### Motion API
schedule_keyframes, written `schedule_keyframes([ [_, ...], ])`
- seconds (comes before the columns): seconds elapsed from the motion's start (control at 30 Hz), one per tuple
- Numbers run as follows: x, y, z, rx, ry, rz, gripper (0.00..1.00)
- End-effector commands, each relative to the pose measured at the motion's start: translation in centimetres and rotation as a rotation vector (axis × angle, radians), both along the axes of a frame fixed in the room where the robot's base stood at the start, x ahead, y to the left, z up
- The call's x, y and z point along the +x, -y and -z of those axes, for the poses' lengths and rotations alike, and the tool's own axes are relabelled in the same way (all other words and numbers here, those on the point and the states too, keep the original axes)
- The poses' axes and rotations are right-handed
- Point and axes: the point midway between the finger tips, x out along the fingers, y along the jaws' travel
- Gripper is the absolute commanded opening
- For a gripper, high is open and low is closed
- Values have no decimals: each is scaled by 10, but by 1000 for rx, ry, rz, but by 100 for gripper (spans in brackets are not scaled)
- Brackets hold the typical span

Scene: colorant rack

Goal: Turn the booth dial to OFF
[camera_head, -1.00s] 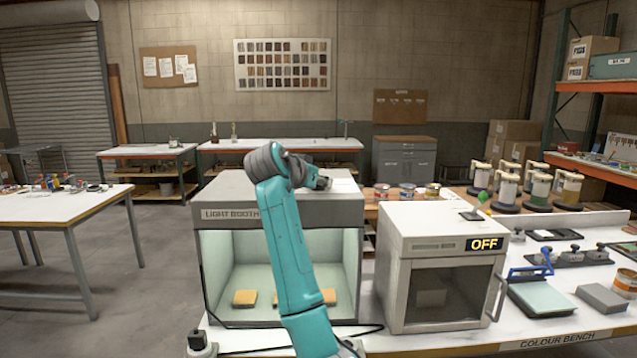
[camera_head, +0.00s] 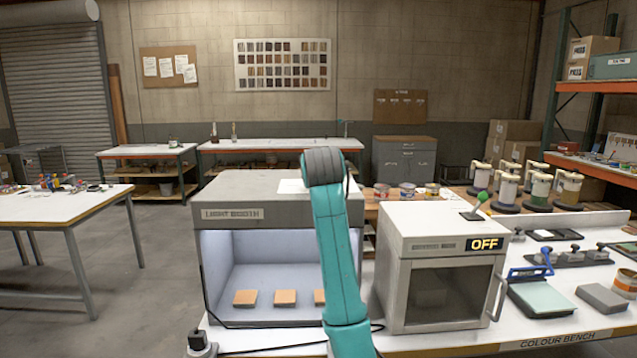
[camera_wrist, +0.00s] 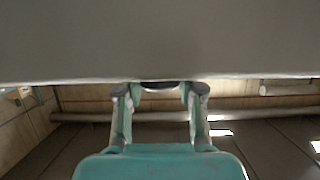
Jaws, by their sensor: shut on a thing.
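The light booth (camera_head: 232,214) is a grey box with an open, lit front and a name plate. Its inside glows bluish white. My gripper (camera_wrist: 160,92) is against the booth's grey face, which fills the top of the wrist view (camera_wrist: 160,40). Its two fingers are shut on a dark round part, the booth dial (camera_wrist: 160,86), of which only a sliver shows. The dial's marks cannot be read. In the head view my teal arm crosses the booth's right part and hides the dial and fingers.
Orange-brown sample blocks (camera_head: 285,297) lie inside the booth. A grey cabinet (camera_head: 400,275) with a dark window and an OFF display (camera_head: 484,244) stands to its right. A black cable (camera_head: 260,345) runs along the bench front.

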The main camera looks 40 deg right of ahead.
Motion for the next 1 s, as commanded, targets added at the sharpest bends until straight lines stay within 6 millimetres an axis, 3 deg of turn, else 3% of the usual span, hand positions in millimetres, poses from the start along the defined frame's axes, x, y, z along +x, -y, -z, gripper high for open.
schedule_keyframes([
  [0.6,-1,2,0,1,-1,-558,3],
  [1.0,0,0,0,1,0,-765,3],
])
